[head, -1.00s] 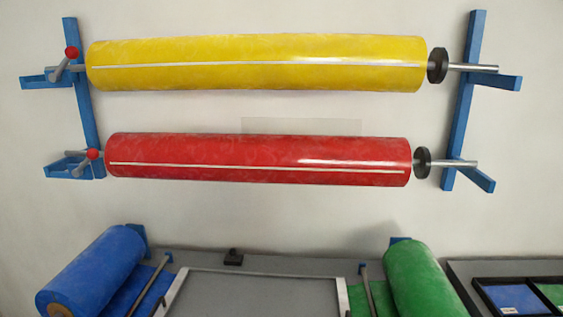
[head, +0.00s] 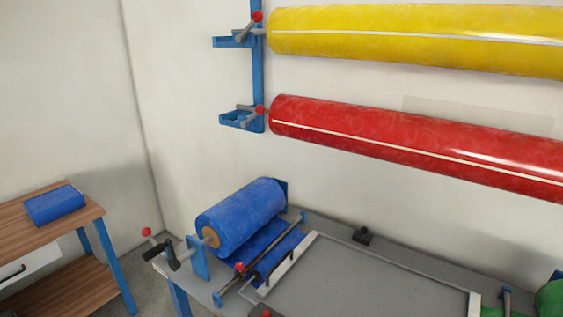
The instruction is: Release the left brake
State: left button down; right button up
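A blue roll (head: 243,215) lies at the left end of the grey table, its sheet running toward the frame. Left of the roll is a black fitting with a lever ending in a red knob (head: 147,232); this may be the left brake, but no label shows. Its setting cannot be told from here. A second red knob (head: 239,266) sits by a bar in front of the roll. Neither of my grippers is in view, and nothing is seen touching the brake.
A yellow roll (head: 420,37) and a red roll (head: 415,145) hang on a blue wall rack (head: 257,70). A wooden bench (head: 90,212) with a blue folded piece (head: 54,205) stands at left. A floor gap separates it from the grey table (head: 375,285).

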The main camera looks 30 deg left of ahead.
aim_at(146, 231)
jog(key=k+l+u, duration=0.1)
jog(key=u, duration=1.75)
jog(key=i+j+u, duration=0.1)
jog(key=i+j, duration=0.75)
jog(key=i, duration=0.3)
jog(key=i+j+u, duration=0.15)
jog(key=i+j, duration=0.25)
jog(key=i, duration=0.2)
